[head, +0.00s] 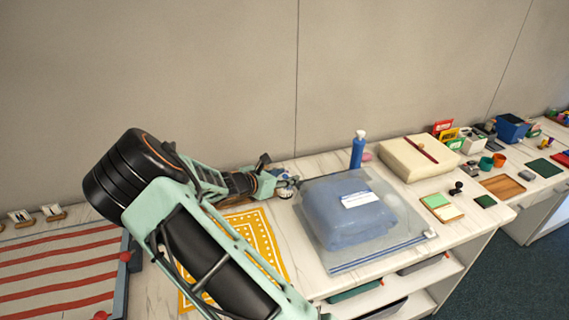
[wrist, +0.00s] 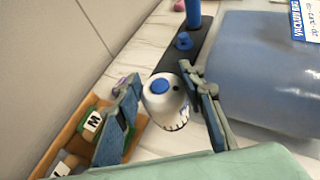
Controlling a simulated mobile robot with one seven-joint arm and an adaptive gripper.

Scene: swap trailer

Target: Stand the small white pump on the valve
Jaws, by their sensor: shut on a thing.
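The small white pump (wrist: 155,108) is between the fingers of my gripper (wrist: 158,80) in the wrist view, with a round blue button on its top face. My gripper is shut on it. In the head view my gripper (head: 276,176) holds the pump (head: 286,192) at the left edge of the clear bag (head: 375,255), which has blue folded fabric inside and a white label. I cannot tell whether the pump touches the table. A small pale round spot (head: 429,233) near the bag's front right corner may be the valve; it is too small to be sure.
A dark strip (wrist: 160,63) with a blue knob (wrist: 184,41) lies behind the pump. A blue bottle (head: 357,152) stands behind the bag. A cream case (head: 408,158) and several small items are to the right. A yellow patterned cloth (head: 262,238) lies left of the bag.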

